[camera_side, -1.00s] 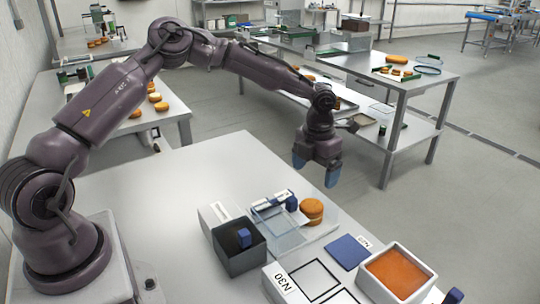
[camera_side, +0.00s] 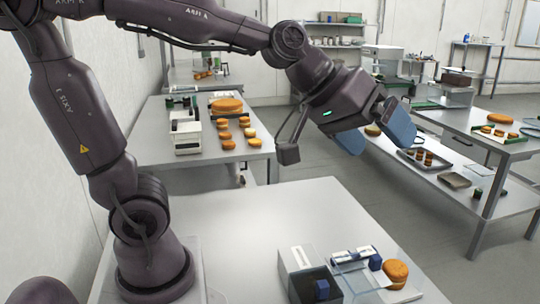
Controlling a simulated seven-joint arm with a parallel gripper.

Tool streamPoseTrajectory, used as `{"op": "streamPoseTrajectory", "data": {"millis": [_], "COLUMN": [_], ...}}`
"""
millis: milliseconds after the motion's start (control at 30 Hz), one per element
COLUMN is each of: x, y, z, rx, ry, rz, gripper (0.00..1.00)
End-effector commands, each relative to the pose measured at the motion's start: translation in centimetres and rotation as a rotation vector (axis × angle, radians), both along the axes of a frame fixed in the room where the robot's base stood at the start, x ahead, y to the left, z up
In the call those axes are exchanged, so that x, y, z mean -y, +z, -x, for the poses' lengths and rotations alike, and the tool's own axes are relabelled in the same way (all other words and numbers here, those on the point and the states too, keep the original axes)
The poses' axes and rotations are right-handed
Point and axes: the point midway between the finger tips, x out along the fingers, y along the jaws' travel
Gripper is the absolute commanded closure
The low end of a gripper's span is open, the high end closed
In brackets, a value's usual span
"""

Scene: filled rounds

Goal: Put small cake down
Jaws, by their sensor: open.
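A small round orange-brown cake (camera_side: 396,272) stands on the near table, beside a clear shallow tray (camera_side: 362,262). Nothing holds it. My gripper (camera_side: 377,138) is high above the table, tilted, with its two blue fingers spread apart and nothing between them. It is well above the cake and clear of it.
The near table's left part (camera_side: 240,235) is bare. Several cakes (camera_side: 226,133) stand on the back table.

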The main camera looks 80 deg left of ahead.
Motion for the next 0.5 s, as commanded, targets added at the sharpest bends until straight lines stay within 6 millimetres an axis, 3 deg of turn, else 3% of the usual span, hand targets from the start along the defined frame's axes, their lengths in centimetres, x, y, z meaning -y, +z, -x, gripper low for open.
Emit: {"op": "streamPoseTrajectory", "data": {"millis": [33, 100, 200, 333, 500], "x": [-0.9, -2.5, -4.4, -5.9, -6.3], "y": [-0.5, -1.7, -3.1, -4.1, -4.4], "z": [3.0, 6.5, 10.2, 12.7, 13.3], "rx": [-0.032, -0.096, -0.174, -0.235, -0.253], "ry": [-0.063, -0.134, -0.203, -0.243, -0.254], "rz": [-0.099, -0.223, -0.351, -0.435, -0.457], "gripper": [0.09, 0.09, 0.09, 0.09, 0.09]}}
